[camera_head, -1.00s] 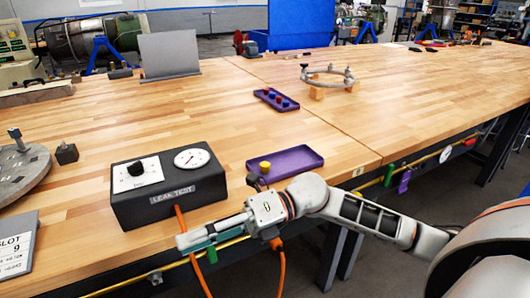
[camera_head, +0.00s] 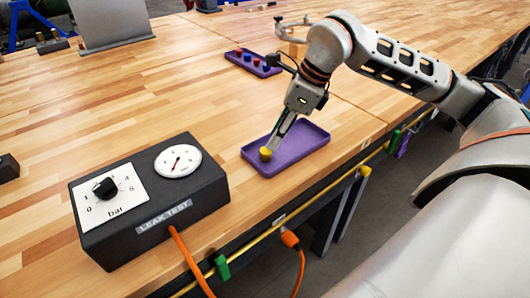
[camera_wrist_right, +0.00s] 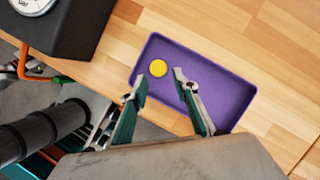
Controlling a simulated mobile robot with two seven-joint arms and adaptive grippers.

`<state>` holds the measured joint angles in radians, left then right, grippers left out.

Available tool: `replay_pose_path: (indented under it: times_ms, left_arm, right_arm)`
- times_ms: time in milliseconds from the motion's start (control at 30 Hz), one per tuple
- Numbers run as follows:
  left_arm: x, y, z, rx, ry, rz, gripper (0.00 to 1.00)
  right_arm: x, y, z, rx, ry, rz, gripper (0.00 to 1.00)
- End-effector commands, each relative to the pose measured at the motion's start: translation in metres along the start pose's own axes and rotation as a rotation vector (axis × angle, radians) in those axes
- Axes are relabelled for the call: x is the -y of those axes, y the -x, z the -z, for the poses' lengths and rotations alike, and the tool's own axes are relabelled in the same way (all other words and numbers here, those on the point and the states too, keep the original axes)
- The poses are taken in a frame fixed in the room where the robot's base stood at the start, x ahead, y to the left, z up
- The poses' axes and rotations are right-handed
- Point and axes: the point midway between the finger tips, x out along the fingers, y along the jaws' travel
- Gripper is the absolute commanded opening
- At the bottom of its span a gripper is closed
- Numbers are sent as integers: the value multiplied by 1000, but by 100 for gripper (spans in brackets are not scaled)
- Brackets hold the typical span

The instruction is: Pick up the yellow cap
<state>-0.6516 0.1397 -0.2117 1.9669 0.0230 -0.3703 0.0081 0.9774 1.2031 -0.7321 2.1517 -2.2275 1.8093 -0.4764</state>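The yellow cap (camera_head: 265,154) stands near the left end of the purple tray (camera_head: 303,152). My right gripper (camera_head: 275,142) comes down over that end of the tray, its fingertips close to the cap. In the right wrist view the gripper (camera_wrist_right: 160,84) is open, with its two fingers apart. The yellow cap (camera_wrist_right: 158,68) lies just beyond the fingertips, roughly in line with the gap between them, on the floor of the purple tray (camera_wrist_right: 225,95). I cannot tell whether a finger touches it. My left gripper is not in view.
The black leak test box (camera_head: 150,200) with a dial and gauge stands left of the tray. An orange hose (camera_head: 188,262) runs from it over the table edge. A second purple tray (camera_head: 253,65) with red and blue caps lies farther back. Bare wooden tabletop surrounds the trays.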

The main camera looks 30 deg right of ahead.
Motion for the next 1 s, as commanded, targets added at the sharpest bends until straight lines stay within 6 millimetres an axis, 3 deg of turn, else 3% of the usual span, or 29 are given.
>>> replay_pose_path:
  times_ms: [433, 667, 767, 1000]
  left_arm:
    - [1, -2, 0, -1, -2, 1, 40]
    - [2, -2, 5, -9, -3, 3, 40]
    - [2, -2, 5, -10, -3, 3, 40]
    - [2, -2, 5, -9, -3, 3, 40]
  right_arm:
    - [-4, -51, 0, 0, -1, -4, 29]
    - [-4, -53, 0, 1, -1, -2, 29]
    - [-4, -53, 0, 1, -1, -2, 10]
    - [-4, -53, 0, 1, -1, -2, 10]
